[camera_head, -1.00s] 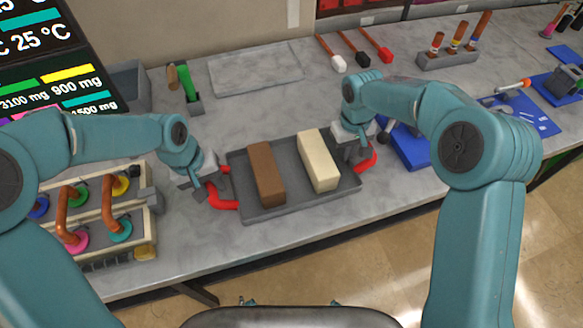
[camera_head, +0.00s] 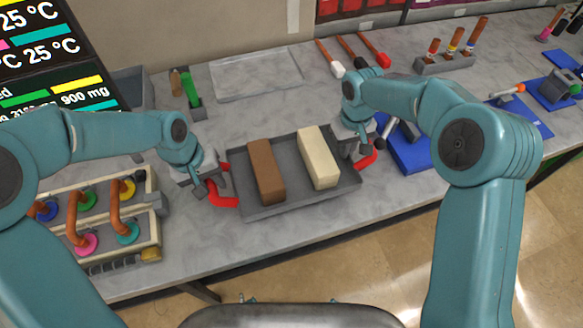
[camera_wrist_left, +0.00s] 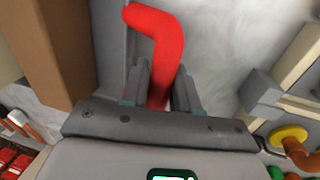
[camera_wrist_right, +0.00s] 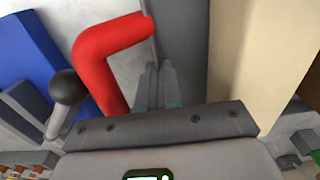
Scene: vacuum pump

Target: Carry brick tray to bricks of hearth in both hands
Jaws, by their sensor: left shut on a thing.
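The grey brick tray (camera_head: 290,198) is in the middle of the head view with a brown brick (camera_head: 265,170) and a cream brick (camera_head: 319,158) in it. A red bent handle stands at each end. My left gripper (camera_head: 217,187) is shut on the left red handle (camera_head: 226,202), which passes between its fingers (camera_wrist_left: 158,88). My right gripper (camera_head: 362,148) is at the tray's right end. In the right wrist view its fingers (camera_wrist_right: 155,86) are together beside the right red handle (camera_wrist_right: 100,65), with nothing visible between them. I cannot tell whether the tray touches the table.
A valve rack (camera_head: 100,225) stands left of the tray, and a blue tray (camera_head: 408,155) lies close to its right. Behind are an empty shallow tray (camera_head: 255,75), hammers (camera_head: 355,52) and a tool holder (camera_head: 443,64). Bare worktop (camera_head: 290,108) lies between.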

